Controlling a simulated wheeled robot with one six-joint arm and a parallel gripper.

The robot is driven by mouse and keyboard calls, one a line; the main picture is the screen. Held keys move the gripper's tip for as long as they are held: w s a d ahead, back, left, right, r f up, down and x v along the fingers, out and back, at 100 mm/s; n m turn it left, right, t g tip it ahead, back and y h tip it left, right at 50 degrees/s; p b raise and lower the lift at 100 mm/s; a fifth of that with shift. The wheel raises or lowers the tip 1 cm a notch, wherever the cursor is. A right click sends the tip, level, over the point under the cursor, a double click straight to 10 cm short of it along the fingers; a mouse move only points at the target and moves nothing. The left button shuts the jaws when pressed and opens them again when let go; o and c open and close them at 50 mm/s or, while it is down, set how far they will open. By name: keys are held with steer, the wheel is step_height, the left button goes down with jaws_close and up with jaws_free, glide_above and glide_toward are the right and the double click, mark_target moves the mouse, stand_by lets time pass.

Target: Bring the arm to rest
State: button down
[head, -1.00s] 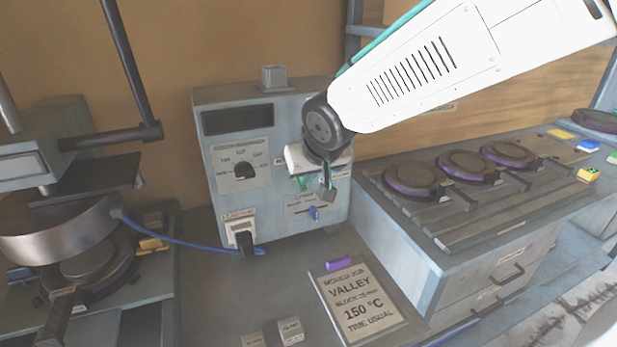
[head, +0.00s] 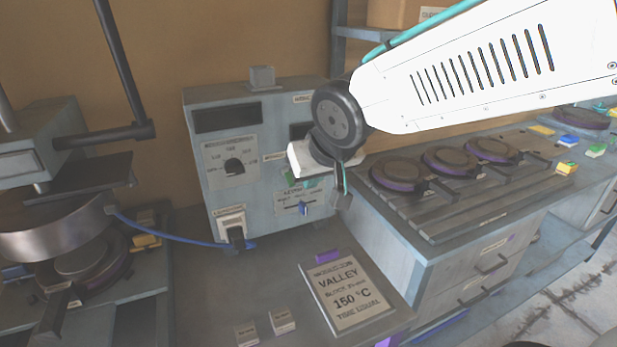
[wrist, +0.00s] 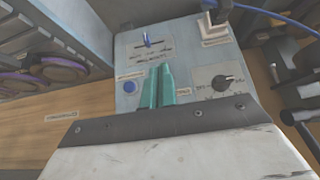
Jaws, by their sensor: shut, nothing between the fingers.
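My gripper (head: 343,200) hangs in front of the right side of the grey control box (head: 225,197) in the head view, and my white arm reaches in from the upper right. In the wrist view, the teal fingers of my gripper (wrist: 160,72) are together with nothing between them. The fingers appear apart from the box, though the exact gap is hard to judge.
A press (head: 50,228) with a long bar stands at the left, joined to the box by a blue cable (head: 165,237). A job card (head: 347,296) lies on the bench. Several round moulds (head: 397,174) sit on the ribbed rack at right. Free bench shows left of the card.

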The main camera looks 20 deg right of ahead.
steer(key=shift+d, duration=0.15)
steer(key=s+d+g, duration=0.2)
steer(key=s+d, duration=0.2)
steer(key=s, duration=0.3)
steer(key=s+d+m+g, duration=0.1)
steer(key=s+d+g, duration=0.1)
steer(key=s+d, duration=0.2)
steer(key=s+d+g+h, duration=0.1)
steer(key=s+d, duration=0.3)
steer(key=s, duration=0.6)
steer(key=shift+s+d+f+m+g, duration=0.2)
steer(key=shift+d+f+m+g, duration=0.1)
steer(key=shift+f+m+g, duration=0.1)
